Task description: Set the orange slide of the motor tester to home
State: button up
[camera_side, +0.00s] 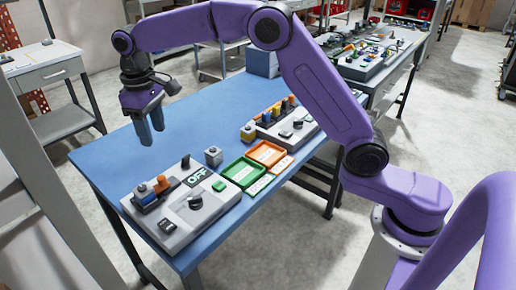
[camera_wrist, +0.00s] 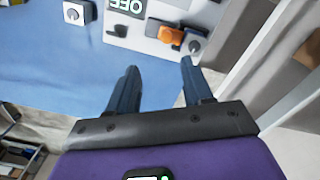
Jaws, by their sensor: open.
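A grey box with an OFF display (camera_side: 196,178) stands at the table's front; I take it as the motor tester (camera_side: 180,240), though no name is legible. An orange slide knob (camera_side: 161,184) sits on its left part, beside a blue piece (camera_side: 146,197). In the wrist view the orange knob (camera_wrist: 171,34) shows at the top right, with the tester's pale panel (camera_wrist: 140,40) around it. My gripper (camera_side: 151,132) is open and empty above the blue table, apart from the tester. In the wrist view the gripper's fingers (camera_wrist: 160,66) are spread, short of the orange knob.
A green tray (camera_side: 243,172) and an orange tray (camera_side: 267,153) lie right of the tester. A small grey block with a knob (camera_side: 213,156) stands behind it. A second grey box with several coloured knobs (camera_side: 290,125) is farther back. The blue table (camera_side: 190,125) is clear at the left.

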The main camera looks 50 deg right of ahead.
jog(key=s+d+n, duration=0.1)
jog(key=s+d, duration=0.3)
jog(key=s, duration=0.8)
jog(key=s+d+r+n, duration=0.1)
jog(key=s+d+n, duration=0.1)
jog(key=s, duration=1)
jog(key=shift+s+d+n, duration=0.3)
jog(key=shift+s+d, duration=0.1)
jog(key=shift+d, duration=0.45)
jog(key=s+d+f+n, duration=0.3)
jog(key=s+d+f, duration=0.2)
jog(key=s+d, duration=0.4)
jog(key=s, duration=0.4)
jog(key=shift+s+d+n+y, duration=0.15)
jog(key=shift+d+n+y, duration=0.1)
jog(key=shift+n+y, duration=0.05)
dwell(2.1)
